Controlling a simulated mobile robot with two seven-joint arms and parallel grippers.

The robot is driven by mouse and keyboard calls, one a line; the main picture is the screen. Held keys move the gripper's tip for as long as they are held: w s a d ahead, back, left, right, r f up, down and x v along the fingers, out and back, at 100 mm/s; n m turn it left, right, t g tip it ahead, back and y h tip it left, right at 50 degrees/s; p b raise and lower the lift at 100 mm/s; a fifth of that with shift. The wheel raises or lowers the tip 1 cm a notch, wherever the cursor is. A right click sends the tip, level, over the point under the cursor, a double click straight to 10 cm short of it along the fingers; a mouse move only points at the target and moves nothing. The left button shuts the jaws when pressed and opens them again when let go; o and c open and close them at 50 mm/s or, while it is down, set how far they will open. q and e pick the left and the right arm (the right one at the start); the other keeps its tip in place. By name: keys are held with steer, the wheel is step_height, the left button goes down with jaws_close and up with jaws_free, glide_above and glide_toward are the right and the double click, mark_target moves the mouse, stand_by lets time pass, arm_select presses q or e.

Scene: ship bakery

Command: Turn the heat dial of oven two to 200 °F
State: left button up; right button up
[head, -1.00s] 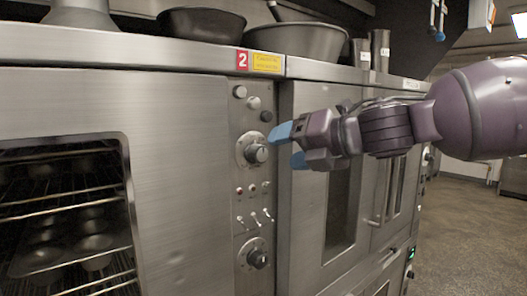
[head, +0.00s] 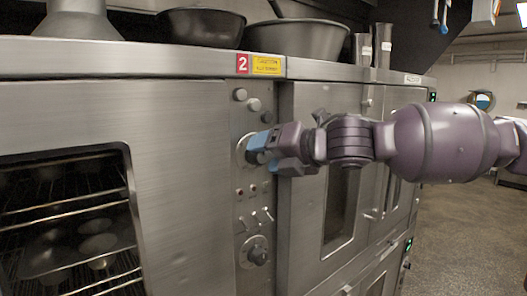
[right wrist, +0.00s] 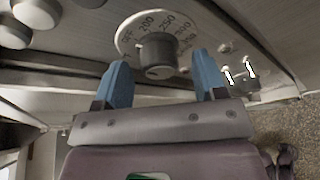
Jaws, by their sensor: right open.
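Oven two carries a red label "2" (head: 242,64) above a narrow control panel. Its upper dial is a dark knob on a pale round plate (head: 242,150), mostly hidden behind my fingers in the head view. In the right wrist view the knob (right wrist: 157,54) sits before a scale plate (right wrist: 128,38) marked OFF, 200, 250 and more. I cannot tell which mark the knob points to. My right gripper (head: 259,150) is open with blue fingertips at the knob. In the right wrist view the fingertips (right wrist: 161,62) stand on either side of it, with gaps. My left gripper is out of view.
A lower dial (head: 256,254), small toggle switches (head: 254,217) and round buttons (head: 253,104) share the panel. The oven window (head: 70,225) is at left, another oven door (head: 340,210) at right. Pans (head: 297,40) stand on top. Open floor (head: 465,235) lies at right.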

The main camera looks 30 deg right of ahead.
steer(key=shift+w+a+f, duration=0.15)
steer(key=shift+w+a, duration=0.1)
steer(key=shift+w, duration=0.25)
steer(key=c, duration=0.9)
